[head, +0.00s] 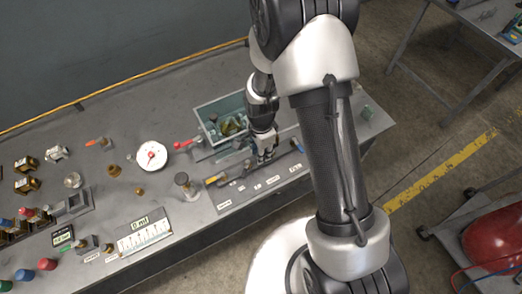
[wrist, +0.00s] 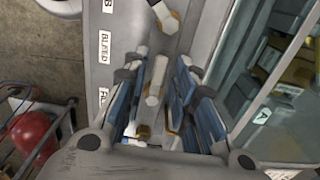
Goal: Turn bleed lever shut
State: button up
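The BLEED label (wrist: 105,47) is on the panel strip at the left of the wrist view. A pale grey lever (wrist: 156,78) stands beside it, between the fingers of my gripper (wrist: 163,65). The blue-padded fingers are apart, one on each side of this lever, with gaps visible. I cannot tell whether either finger touches it. A second lever (wrist: 164,14) with a tan end shows farther up. In the head view my gripper (head: 265,157) is low over the labelled strip (head: 237,193), hiding the lever there.
An open grey-green bin (head: 202,112) with parts in it stands just behind my gripper; its wall also shows in the wrist view (wrist: 247,105). A red-handled valve (head: 183,144) and a white dial (head: 151,156) are to the left. A red tank (head: 495,243) stands off the bench.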

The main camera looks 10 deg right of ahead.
jog(key=shift+o, duration=0.2)
notch_tip(320, 180, up, 12)
dwell(0.6)
jog(key=shift+r, duration=0.1)
dwell(0.3)
jog(key=s+d+r+n+t+b, duration=0.1)
jog(key=s+d+r+n, duration=0.1)
jog(key=s+r+n, duration=0.35)
jog(key=s+d+r+n+t+b, duration=0.1)
jog(key=s+d+r+n+t, duration=0.15)
jog(key=r, duration=0.55)
jog(key=s+d+r+n+t+b, duration=0.1)
jog(key=s+r+n+b, duration=0.1)
jog(key=s+n, duration=0.4)
jog(key=s+r, duration=0.1)
jog(key=s, duration=0.4)
jog(key=shift+r+n, duration=0.2)
jog(key=shift+n, duration=0.1)
